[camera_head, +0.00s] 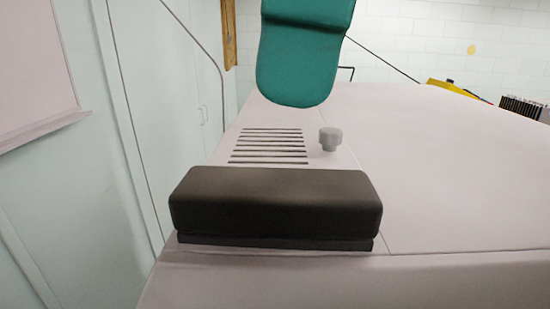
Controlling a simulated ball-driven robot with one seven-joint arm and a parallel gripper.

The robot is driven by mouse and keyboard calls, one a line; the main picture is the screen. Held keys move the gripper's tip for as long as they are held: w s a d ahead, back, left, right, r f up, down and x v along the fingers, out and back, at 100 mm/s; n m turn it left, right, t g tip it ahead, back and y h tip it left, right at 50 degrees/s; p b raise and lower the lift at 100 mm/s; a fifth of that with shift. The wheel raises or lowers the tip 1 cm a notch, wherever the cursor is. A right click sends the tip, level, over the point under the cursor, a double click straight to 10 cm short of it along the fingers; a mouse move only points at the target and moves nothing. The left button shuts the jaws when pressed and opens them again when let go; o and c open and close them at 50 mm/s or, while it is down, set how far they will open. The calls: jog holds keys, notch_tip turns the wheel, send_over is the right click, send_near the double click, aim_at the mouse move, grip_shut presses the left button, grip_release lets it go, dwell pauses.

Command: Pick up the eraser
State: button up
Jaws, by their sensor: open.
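A long dark brown block (275,203) with rounded edges and a thin darker base lies across the front of a pale surface (450,190). It could be the eraser, but I cannot tell for sure. No other thing that looks like an eraser shows. My gripper is not seen in this view, so its place relative to the block does not show.
A teal rounded piece (298,60) comes down from the top edge; I cannot tell what it belongs to. Behind the block are several dark slots (270,146) and a grey knob (330,139). A yellow object (450,88) is far right.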

aim_at(277, 182)
notch_tip(277, 182, down, 2)
jog(key=shift+w+a, duration=0.1)
jog(key=shift+a, duration=0.05)
jog(key=shift+s+a+f+p, duration=0.15)
jog(key=shift+f+p, duration=0.1)
jog(key=shift+f, duration=0.65)
jog(key=shift+s+a+f+p, duration=0.1)
jog(key=shift+f+p, duration=0.1)
jog(key=shift+f, duration=0.75)
jog(key=shift+s+a+f+p, duration=0.15)
jog(key=shift+f+p, duration=0.1)
jog(key=shift+f, duration=0.65)
jog(key=shift+w, duration=0.1)
jog(key=c, duration=1.1)
